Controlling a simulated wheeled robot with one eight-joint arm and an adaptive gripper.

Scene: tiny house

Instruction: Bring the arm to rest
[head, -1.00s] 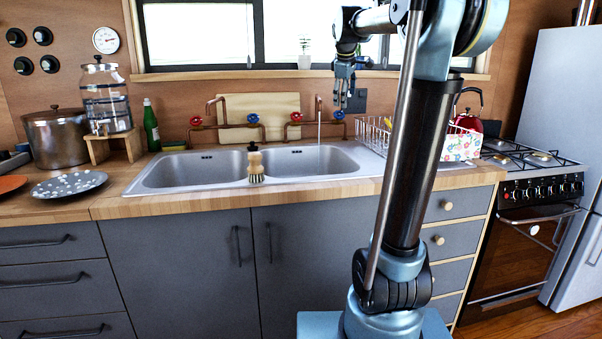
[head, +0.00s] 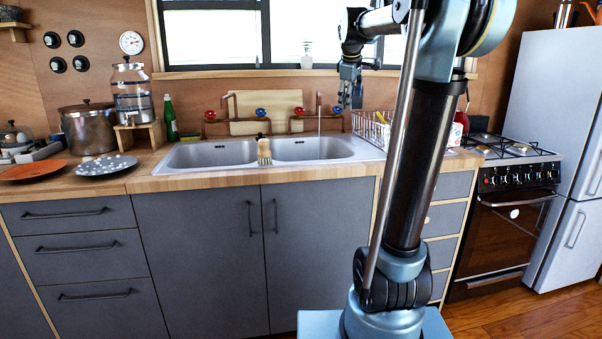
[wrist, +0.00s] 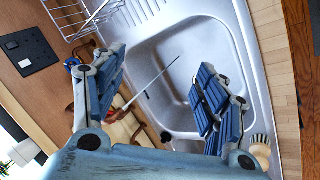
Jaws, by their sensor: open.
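My gripper (head: 350,97) hangs from the raised arm, at the upper middle of the head view, in front of the window and above the right part of the sink. In the wrist view my gripper (wrist: 160,95) has its two fingers spread wide apart, with nothing between them. Beyond the fingers the steel sink (wrist: 185,45) shows, with a thin stream of water from the tap. The gripper touches nothing that I can see.
A dish rack (head: 372,128) stands right of the sink, partly behind my arm. A green bottle (head: 170,118), pot (head: 88,130) and plates are at left. The stove (head: 512,165) and fridge (head: 555,100) are at right.

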